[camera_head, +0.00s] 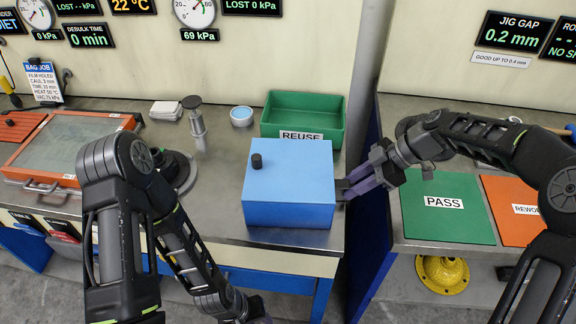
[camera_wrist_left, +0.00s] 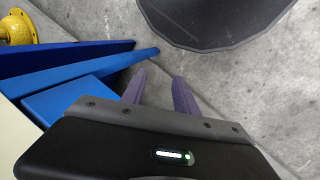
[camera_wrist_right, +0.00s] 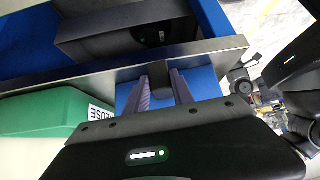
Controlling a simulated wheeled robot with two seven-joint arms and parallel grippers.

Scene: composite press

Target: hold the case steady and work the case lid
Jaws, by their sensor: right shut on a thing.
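The blue case (camera_head: 290,214) stands on the grey bench near its right front corner. Its flat blue lid (camera_head: 295,170) lies on top and looks closed, with a black knob (camera_head: 257,161) towards the left. My right gripper (camera_head: 345,189) is at the case's right side, shut on a small dark side handle (camera_wrist_right: 158,75) between its fingers. The blue case side also shows in the right wrist view (camera_wrist_right: 203,84). My left gripper (camera_wrist_left: 157,80) is open and empty, low in front of the bench over the floor; its fingers are out of the head view.
A green REUSE bin (camera_head: 305,108) stands just behind the case. A metal hand tool (camera_head: 196,120) and a small blue-topped dish (camera_head: 241,115) stand to the left. Green PASS (camera_head: 447,215) and orange REWORK (camera_head: 515,205) mats lie right, across a gap.

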